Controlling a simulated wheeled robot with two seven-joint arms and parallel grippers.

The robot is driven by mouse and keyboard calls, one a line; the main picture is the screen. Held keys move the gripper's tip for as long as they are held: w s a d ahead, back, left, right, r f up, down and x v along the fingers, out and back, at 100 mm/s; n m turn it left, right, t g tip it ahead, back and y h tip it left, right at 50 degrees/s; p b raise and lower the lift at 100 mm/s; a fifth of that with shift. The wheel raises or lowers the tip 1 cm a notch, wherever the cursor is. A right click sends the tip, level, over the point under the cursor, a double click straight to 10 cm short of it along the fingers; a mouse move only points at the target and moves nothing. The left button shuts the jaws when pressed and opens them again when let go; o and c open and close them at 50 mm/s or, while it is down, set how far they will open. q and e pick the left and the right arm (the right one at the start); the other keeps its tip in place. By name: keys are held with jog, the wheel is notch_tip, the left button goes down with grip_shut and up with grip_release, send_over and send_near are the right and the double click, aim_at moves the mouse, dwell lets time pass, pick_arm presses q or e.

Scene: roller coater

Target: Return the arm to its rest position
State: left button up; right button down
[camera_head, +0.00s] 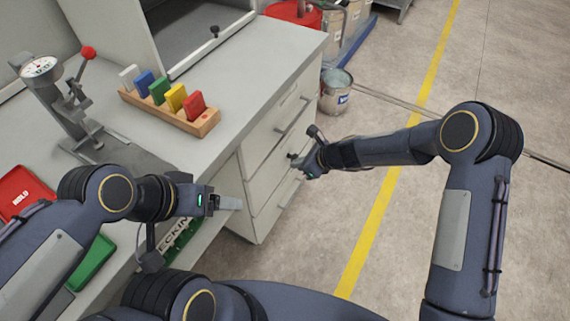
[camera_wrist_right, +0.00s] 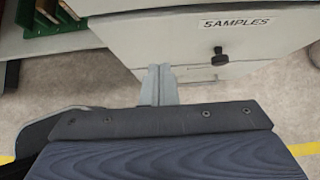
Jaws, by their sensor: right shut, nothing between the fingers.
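My right arm reaches in from the right in the head view, bent at its elbow. Its gripper (camera_head: 302,168) is beside the front of the drawer cabinet (camera_head: 262,165), above the floor. In the right wrist view its two grey fingers (camera_wrist_right: 158,85) are together with nothing between them, in front of a drawer front (camera_wrist_right: 190,40) labelled SAMPLES. My left gripper (camera_head: 226,203) is near the front edge of the bench, its fingers pointing right; whether they are apart is unclear. No object shows in it.
The bench (camera_head: 255,75) holds a wooden rack (camera_head: 170,115) of coloured blocks and a gauge device (camera_head: 42,70) with a red-knobbed lever. A black knob (camera_wrist_right: 219,57) sticks out from the drawer front. A metal bucket (camera_head: 335,95) stands beyond the cabinet. The floor at right is clear.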

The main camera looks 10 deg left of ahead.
jog(key=v, duration=0.4)
jog(key=shift+s, duration=0.1)
jog(key=s+d+r+n+t+p, duration=0.1)
jog(key=s+d+r+n, duration=0.35)
jog(key=d+r, duration=0.5)
jog(key=s+d+r+n+t+p, duration=0.1)
jog(key=s+d+r+n+p, duration=0.15)
jog(key=d+r+n, duration=0.65)
jog(key=s+d+r+n+h, duration=0.1)
jog(key=s+d+r+n, duration=0.1)
jog(key=s, duration=0.5)
jog(key=s+d+r+n+h+p, duration=0.1)
jog(key=s+d+r+n+h, duration=0.1)
jog(key=s+d, duration=0.2)
jog(key=s+d+r+n+t+h, duration=0.1)
jog(key=s+d+r+n, duration=0.1)
jog(key=s, duration=0.8)
jog(key=shift+s+d+r+h+p, duration=0.3)
jog(key=shift+d+r+h, duration=0.15)
jog(key=shift+d, duration=0.3)
